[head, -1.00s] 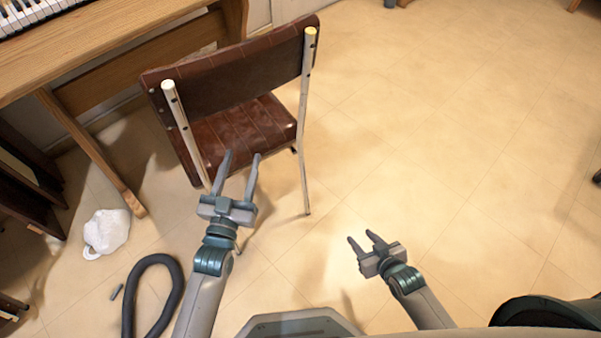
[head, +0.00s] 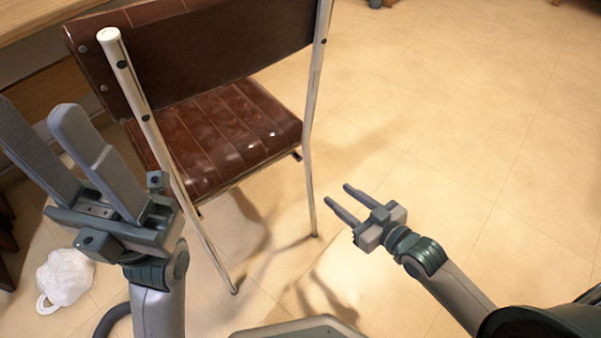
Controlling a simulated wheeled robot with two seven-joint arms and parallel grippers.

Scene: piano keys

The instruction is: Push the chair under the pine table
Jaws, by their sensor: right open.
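The chair (head: 222,135) has a dark red-brown seat and backrest on pale metal legs. It stands upright with its back towards me, in the upper left. The pine table (head: 38,22) shows only as a wooden edge and a lower panel at the top left, beyond the chair. My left gripper (head: 38,112) is open and empty, just left of the chair's left back post; I cannot tell whether it touches the post. My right gripper (head: 338,194) is open and empty over the floor, right of the chair's right back leg and apart from it.
A white bag (head: 66,277) lies on the floor at the lower left, with part of a dark hose (head: 113,318) near it. Dark furniture stands at the far left edge. The tiled floor (head: 460,130) on the right is clear.

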